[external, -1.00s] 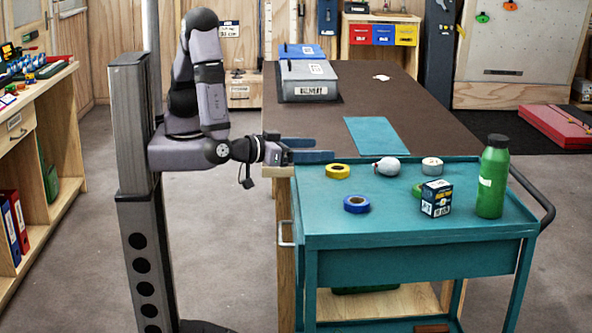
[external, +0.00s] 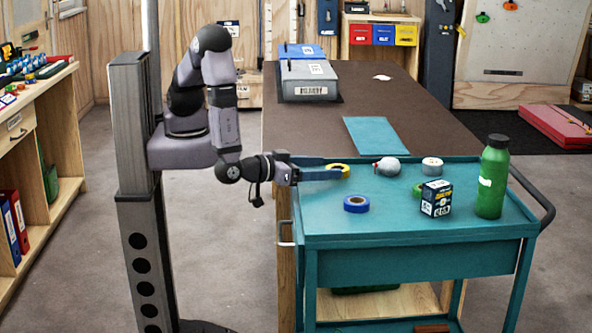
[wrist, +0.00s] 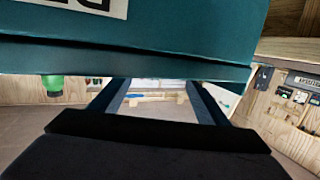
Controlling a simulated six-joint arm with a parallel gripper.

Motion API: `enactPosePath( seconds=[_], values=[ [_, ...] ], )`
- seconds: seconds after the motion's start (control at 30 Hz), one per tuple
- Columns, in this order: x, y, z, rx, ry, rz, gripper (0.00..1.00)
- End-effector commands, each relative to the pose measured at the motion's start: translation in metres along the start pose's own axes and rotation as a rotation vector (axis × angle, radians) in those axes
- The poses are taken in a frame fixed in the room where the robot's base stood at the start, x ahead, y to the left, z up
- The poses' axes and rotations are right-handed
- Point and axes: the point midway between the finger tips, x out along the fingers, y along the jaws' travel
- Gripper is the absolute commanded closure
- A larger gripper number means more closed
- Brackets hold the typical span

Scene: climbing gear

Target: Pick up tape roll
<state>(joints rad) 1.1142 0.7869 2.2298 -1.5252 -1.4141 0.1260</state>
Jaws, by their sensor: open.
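Several tape rolls lie on the teal cart top (external: 390,222). A yellow tape roll (external: 342,167) is near the cart's far left corner, a blue tape roll (external: 356,204) lies closer to the front, and a white roll (external: 432,164) is at the back. A green roll (external: 416,190) is partly hidden behind the box. My gripper (external: 334,168) is open at the cart's left edge, with its fingers reaching the yellow roll and partly covering it. Contact cannot be told. The wrist view shows both fingers (wrist: 155,88) apart, with no roll visible between them.
A brown table (external: 380,110) with a teal mat (external: 376,136) is behind.

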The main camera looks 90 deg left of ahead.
Motion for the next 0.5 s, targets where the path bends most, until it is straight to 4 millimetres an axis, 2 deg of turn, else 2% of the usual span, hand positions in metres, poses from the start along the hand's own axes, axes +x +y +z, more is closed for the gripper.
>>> enactPosePath(
  seconds=[0.3,0.5],
  values=[
    [0.038,0.001,0.001,0.0,-0.001,-0.005,0.31],
    [0.049,0.002,0.002,0.0,-0.001,-0.002,0.31]
  ],
)
